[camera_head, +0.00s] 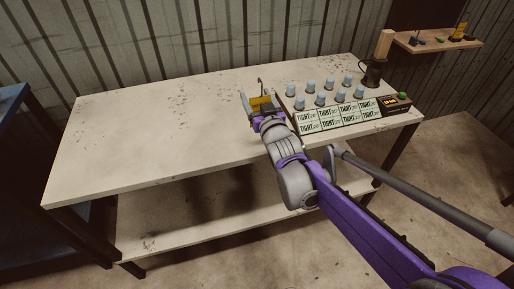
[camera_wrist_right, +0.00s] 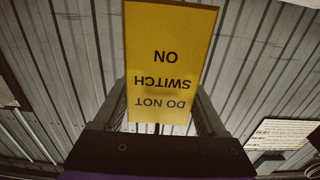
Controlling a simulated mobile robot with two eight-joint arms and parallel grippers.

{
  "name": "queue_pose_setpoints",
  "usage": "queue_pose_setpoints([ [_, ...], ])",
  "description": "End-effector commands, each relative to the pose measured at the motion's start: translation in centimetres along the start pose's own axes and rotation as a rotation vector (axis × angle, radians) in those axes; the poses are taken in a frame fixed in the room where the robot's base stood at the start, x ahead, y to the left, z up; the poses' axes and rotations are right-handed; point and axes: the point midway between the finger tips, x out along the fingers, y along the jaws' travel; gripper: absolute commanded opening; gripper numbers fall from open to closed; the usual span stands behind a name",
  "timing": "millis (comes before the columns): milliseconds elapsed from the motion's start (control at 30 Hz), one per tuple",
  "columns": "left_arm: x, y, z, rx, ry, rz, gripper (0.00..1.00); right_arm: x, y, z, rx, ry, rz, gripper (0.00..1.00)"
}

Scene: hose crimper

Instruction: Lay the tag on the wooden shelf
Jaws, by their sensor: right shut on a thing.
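The yellow tag (camera_head: 261,104) is in my right gripper (camera_head: 260,100), above the white table. In the right wrist view the tag (camera_wrist_right: 170,60) reads "DO NOT SWITCH ON", upside down, between the two fingers of the gripper (camera_wrist_right: 163,108), which is shut on it. A thin dark hook or wire rises beside the tag in the head view. The wooden shelf (camera_head: 455,43) is on the wall at the upper right, well apart from the gripper. My left gripper is not in view.
The white table (camera_head: 150,130) is bare at its left. Several light-blue cylinders (camera_head: 328,83) stand behind "TIGHT" cards (camera_head: 340,118) on its right. A dark pitcher-like object (camera_head: 371,73) and a black box (camera_head: 394,105) are at the right end. Small items, one yellow (camera_head: 460,30), occupy the shelf.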

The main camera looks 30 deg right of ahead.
Motion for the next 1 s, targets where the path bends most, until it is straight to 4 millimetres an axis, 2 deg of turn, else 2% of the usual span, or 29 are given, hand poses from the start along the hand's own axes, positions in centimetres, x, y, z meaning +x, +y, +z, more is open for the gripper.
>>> queue_pose_setpoints([
  [167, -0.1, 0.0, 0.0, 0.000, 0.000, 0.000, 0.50, 0.0, 0.0, -0.1, 0.000, 0.001, 0.000, 0.12],
  [267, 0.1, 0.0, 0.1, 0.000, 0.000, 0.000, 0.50, 0.0, 0.0, 0.5, 0.000, 0.000, 0.000, 0.12],
  [433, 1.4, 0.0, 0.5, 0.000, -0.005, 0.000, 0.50, 0.1, 0.0, 3.5, 0.002, 0.000, -0.001, 0.12],
  [667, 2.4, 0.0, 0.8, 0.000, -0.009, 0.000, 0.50, 0.0, -0.1, 5.9, 0.001, 0.000, -0.001, 0.12],
  [800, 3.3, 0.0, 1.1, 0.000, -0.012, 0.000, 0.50, 0.1, -0.1, 8.3, 0.000, 0.000, -0.001, 0.12],
  [1000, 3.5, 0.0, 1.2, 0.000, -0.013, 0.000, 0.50, 0.0, -0.1, 9.6, 0.000, 0.001, -0.001, 0.12],
])
